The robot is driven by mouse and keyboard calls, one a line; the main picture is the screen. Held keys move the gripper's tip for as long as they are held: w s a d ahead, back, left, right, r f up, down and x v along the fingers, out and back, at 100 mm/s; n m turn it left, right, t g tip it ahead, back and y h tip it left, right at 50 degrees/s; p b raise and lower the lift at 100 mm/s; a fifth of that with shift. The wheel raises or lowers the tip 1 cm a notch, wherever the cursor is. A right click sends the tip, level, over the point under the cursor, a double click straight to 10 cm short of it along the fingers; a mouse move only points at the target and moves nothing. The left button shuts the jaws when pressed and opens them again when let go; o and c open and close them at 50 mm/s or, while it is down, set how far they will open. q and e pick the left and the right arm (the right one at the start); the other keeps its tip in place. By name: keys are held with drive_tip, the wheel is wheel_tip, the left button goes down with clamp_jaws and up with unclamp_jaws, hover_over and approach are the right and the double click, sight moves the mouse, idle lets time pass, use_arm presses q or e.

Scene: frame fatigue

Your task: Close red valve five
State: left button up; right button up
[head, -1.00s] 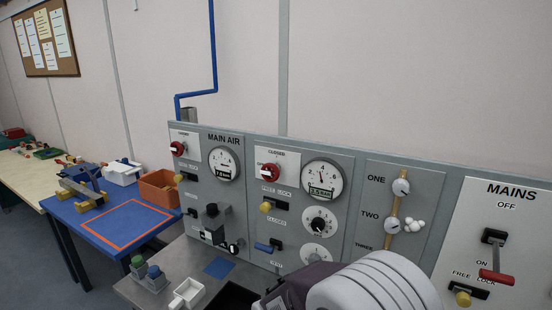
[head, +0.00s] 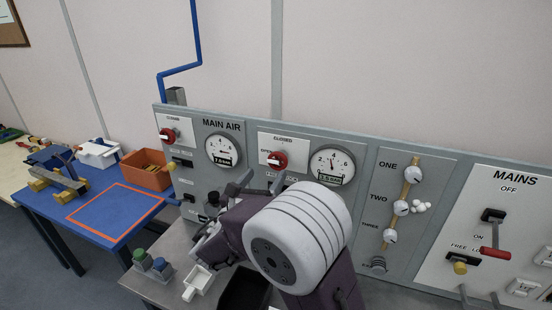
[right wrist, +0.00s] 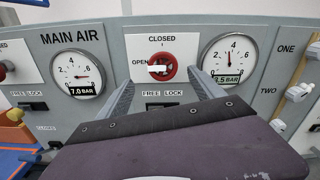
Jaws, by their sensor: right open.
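My right gripper (head: 262,182) is open and empty just below the valve in the head view. In the wrist view its fingers (right wrist: 163,85) stand apart on either side below the valve, with no visible contact. My left gripper is not in view.
Another red valve (head: 168,135) is on the MAIN AIR panel by the 7.0 BAR gauge (head: 222,150). Valves ONE to THREE are on the right, beside the MAINS switch with a red handle (head: 496,255). A blue table (head: 88,236) holds an orange bin (head: 146,170).

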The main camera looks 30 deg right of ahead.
sight(277, 163)
drive_tip(key=p+x, duration=0.2)
drive_tip(key=x, duration=0.6)
drive_tip(key=shift+s+d, duration=0.15)
drive_tip(key=shift+s, duration=0.05)
drive_tip(key=shift+w+d+p, duration=0.3)
drive_tip(key=shift+w+d, duration=0.05)
drive_tip(key=shift+s, duration=0.1)
drive_tip(key=c, duration=1.3)
drive_tip(key=shift+f, duration=0.1)
drive_tip(key=shift+c, duration=0.4)
